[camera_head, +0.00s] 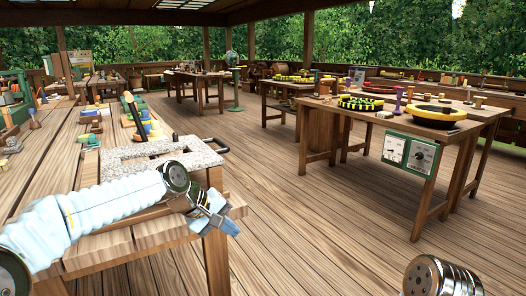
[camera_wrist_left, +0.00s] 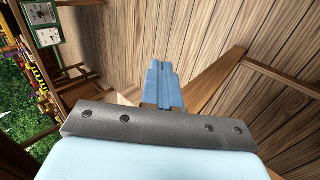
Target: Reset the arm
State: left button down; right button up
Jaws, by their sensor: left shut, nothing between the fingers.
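My left arm comes in from the left in the head view, and my left gripper (camera_head: 227,222) is out past the corner of the near workbench (camera_head: 150,232). Its blue fingers are closed together with nothing between them, pointing right and down over the floor. In the left wrist view the shut fingers (camera_wrist_left: 163,84) show against floor planks. A metal cylinder (camera_head: 440,277) at the bottom right of the head view seems to be part of my right arm; no right gripper shows.
A speckled stone slab (camera_head: 165,154) with a dark rod and a black handle (camera_head: 217,145) lies on the near workbench. To the right stands a table with a yellow-rimmed round pan (camera_head: 436,116) and a green gauge panel (camera_head: 410,153). The plank floor (camera_head: 310,225) between is clear.

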pick_arm(q)
jog(key=s+a+f+m+g+y, duration=0.1)
jog(key=s+f, duration=0.2)
jog(key=f, duration=1.2)
jog(key=s+f+m+g+y, duration=0.1)
jog(key=s+f, duration=0.3)
jog(key=f, duration=1.1)
jog(key=s+f+m, duration=0.1)
jog(key=s+f, duration=0.6)
jog(key=s, duration=0.3)
jog(key=s+a+f+m+g, duration=0.1)
jog(key=s+f, duration=0.7)
jog(key=s, duration=0.2)
jog(key=shift+a+g, duration=0.3)
